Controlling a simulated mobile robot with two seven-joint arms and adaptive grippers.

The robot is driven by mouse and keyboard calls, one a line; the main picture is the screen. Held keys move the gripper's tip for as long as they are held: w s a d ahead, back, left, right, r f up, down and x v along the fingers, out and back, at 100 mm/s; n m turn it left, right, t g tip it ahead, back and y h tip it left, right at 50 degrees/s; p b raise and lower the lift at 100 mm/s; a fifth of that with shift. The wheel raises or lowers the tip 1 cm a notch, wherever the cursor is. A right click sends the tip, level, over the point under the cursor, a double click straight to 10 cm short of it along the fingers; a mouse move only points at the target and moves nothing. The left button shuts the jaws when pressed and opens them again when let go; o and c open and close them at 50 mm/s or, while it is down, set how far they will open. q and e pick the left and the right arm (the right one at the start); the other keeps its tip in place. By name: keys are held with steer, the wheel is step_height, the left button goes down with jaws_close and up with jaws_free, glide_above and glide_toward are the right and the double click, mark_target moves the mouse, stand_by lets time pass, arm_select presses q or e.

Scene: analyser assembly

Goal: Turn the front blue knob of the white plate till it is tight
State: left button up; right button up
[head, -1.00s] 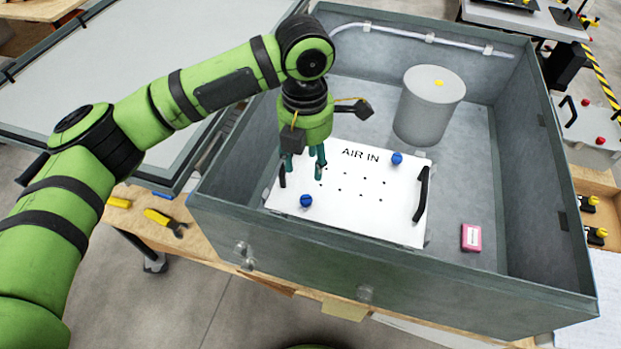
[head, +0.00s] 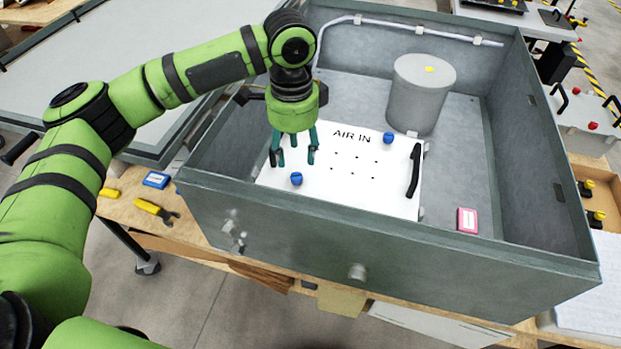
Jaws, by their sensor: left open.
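The white plate (head: 345,190) marked "AIR IN" lies inside the grey box, with a black handle at each side. The front blue knob (head: 296,178) sits near its front left corner. A second blue knob (head: 388,138) is near its back right corner. My left gripper (head: 294,160) points down over the left part of the plate, just behind and above the front knob. Its fingers are apart and hold nothing. I cannot tell the exact gap between the fingertips and the knob. My right gripper is not in the view.
The grey box's front wall (head: 300,235) rises before the plate. Yellow pliers (head: 150,208) and a blue box (head: 156,180) lie on the bench outside, left.

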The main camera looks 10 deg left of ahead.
mark_target(296, 176)
arm_select(q)
steer(key=shift+f+n, duration=0.15)
steer(key=shift+n, duration=0.15)
steer(key=shift+f, duration=0.3)
steer(key=shift+w+f+p, duration=0.1)
steer(key=shift+f+p, duration=0.95)
steer(key=shift+f, duration=2.15)
jaws_close()
